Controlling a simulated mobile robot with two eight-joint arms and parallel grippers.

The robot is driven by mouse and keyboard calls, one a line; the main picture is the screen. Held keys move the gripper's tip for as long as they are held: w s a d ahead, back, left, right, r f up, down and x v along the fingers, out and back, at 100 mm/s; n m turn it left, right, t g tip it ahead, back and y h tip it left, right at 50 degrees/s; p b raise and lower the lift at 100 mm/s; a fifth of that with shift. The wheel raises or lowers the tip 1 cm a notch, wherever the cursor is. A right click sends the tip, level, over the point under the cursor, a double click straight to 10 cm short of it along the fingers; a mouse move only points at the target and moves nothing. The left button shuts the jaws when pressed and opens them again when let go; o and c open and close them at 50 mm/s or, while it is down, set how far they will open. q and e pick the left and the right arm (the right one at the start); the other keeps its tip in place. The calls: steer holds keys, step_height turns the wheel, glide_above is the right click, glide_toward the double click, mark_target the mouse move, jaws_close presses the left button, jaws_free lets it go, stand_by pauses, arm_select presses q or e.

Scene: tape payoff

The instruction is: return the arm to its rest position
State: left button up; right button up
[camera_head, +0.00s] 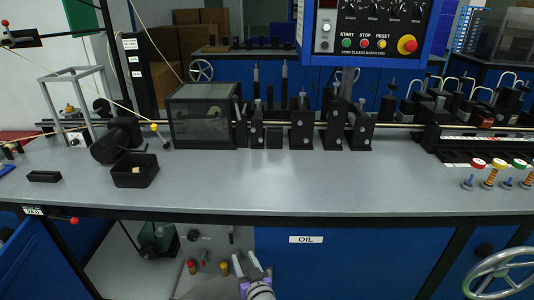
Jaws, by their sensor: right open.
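My right gripper (246,262) shows at the bottom centre of the head view. Its two pale fingers are spread apart with nothing visible between them. It points up and away, in front of the lower part of the bench, beside the panel marked OIL (306,239). The wrist behind it is pale with purple parts and is cut off by the bottom edge. My left gripper is not in the picture.
The grey bench top (250,180) carries a row of black machine stations (302,122) and a small open black box (135,172). Its front edge lies above my gripper. A handwheel (500,272) is at the lower right. Knobs and fittings (193,266) sit left of the gripper.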

steer(key=s+d+r+g, duration=0.3)
steer(key=s+d+g, duration=0.1)
steer(key=s+d, duration=0.5)
steer(key=s+d+f+m+g+h, duration=0.1)
steer(key=s+d+f+g+h, duration=0.15)
steer(key=s+d, duration=0.65)
steer(key=s+d+f+m+g+h, duration=0.2)
steer(key=s+d+g+h, duration=0.3)
steer(key=s, duration=0.9)
arm_select(q)
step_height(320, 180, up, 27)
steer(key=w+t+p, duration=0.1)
steer(key=p, duration=2.2)
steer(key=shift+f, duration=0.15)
arm_select(e)
step_height(320, 180, up, 26)
steer(key=d+t+y, duration=0.1)
steer(key=t+y, duration=0.1)
steer(key=shift+w, duration=0.3)
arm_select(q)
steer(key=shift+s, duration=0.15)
arm_select(e)
steer(key=shift+s+d+r, duration=0.1)
steer(key=shift+s+d, duration=0.05)
